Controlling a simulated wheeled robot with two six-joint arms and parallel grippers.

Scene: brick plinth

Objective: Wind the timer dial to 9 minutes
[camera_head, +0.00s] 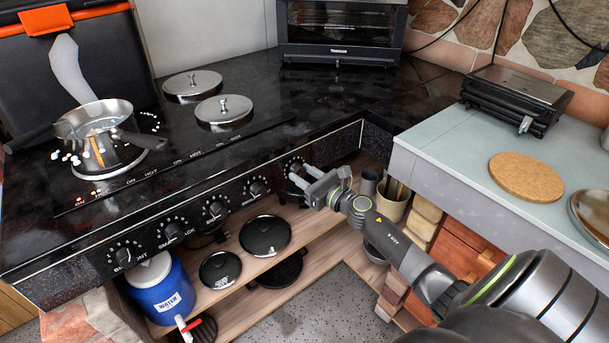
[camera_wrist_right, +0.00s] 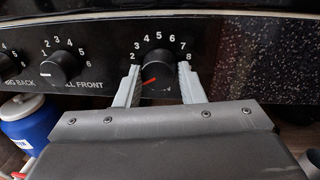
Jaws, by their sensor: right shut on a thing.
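The timer dial (camera_wrist_right: 158,66) is a black knob on the range's front panel, with white numbers from 2 to 8 showing around its top. Its red pointer aims to the lower left, just below the 2. The marks beneath the dial are mostly hidden by my wrist. In the head view the timer dial (camera_head: 295,164) is the rightmost knob of the panel. My right gripper (camera_head: 302,174) reaches it from the front right. In the wrist view its two grey fingers stand on either side of the dial, shut on it. My left gripper is not in view.
Another knob (camera_wrist_right: 60,68) sits to the left on the panel. A saucepan (camera_head: 95,122) stands on the left burner. Below the panel are pan lids (camera_head: 265,235) and a blue water jug (camera_head: 160,288). A pale counter (camera_head: 440,160) is to the right of my gripper.

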